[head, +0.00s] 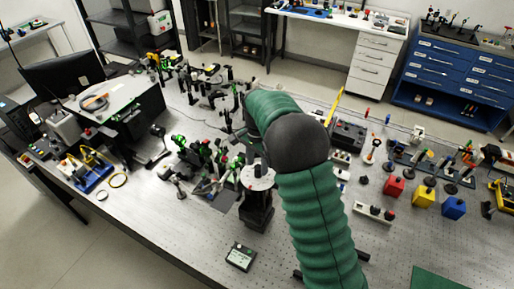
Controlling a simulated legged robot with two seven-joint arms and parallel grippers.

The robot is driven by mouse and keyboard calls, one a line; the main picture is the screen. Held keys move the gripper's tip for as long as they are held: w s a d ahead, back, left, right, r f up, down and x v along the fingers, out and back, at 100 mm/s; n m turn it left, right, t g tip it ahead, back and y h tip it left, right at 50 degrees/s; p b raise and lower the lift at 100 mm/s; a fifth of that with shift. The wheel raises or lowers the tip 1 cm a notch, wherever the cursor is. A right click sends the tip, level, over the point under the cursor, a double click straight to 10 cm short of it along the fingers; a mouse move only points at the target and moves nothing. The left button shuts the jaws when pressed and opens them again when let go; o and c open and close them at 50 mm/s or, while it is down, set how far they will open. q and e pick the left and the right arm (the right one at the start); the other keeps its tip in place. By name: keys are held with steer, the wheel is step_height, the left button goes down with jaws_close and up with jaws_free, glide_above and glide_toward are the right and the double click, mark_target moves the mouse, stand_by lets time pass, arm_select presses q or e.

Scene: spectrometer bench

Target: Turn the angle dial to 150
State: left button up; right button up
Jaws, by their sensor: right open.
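The angle dial appears to be the pale round disc (250,183) with a dark centre, on a black block-like stand on the metal bench. Its scale marks are too small to read. My right arm, in a green ribbed sleeve, comes up from the bottom and bends at a dark joint just right of the dial. My right gripper (250,150) is at the far end of this arm, just above and behind the disc. It is small, open and partly hidden by the arm. I cannot tell whether it touches the dial. My left gripper is out of view.
Optics mounts (205,155) crowd the bench left of and behind the dial. A small dark box with a display (240,257) lies in front. Red (394,187), yellow (424,196) and blue (453,208) blocks stand to the right. The front left of the bench is mostly clear.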

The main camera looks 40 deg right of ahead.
step_height(320, 180, up, 14)
steer(key=b, duration=0.2)
steer(key=s+a+f+n+t+b, duration=0.1)
steer(key=s+a+f+n+b, duration=0.2)
steer(key=f, duration=0.6)
steer(key=s+a+f+n+b, duration=0.1)
steer(key=a+f+n+b, duration=0.35)
steer(key=f, duration=0.35)
steer(key=s+a+f+n+b, duration=0.3)
steer(key=s+a+f+n, duration=0.1)
steer(key=s+f, duration=0.3)
steer(key=s+a+f+n+t+b, duration=0.1)
steer(key=s+a+f+n+b, duration=0.2)
steer(key=s+f, duration=0.3)
step_height(320, 180, down, 3)
steer(key=shift+s+a+n+t+b, duration=0.3)
steer(key=shift+s+a+n+b, duration=0.1)
steer(key=shift+a+n, duration=0.2)
steer(key=shift+d, duration=0.1)
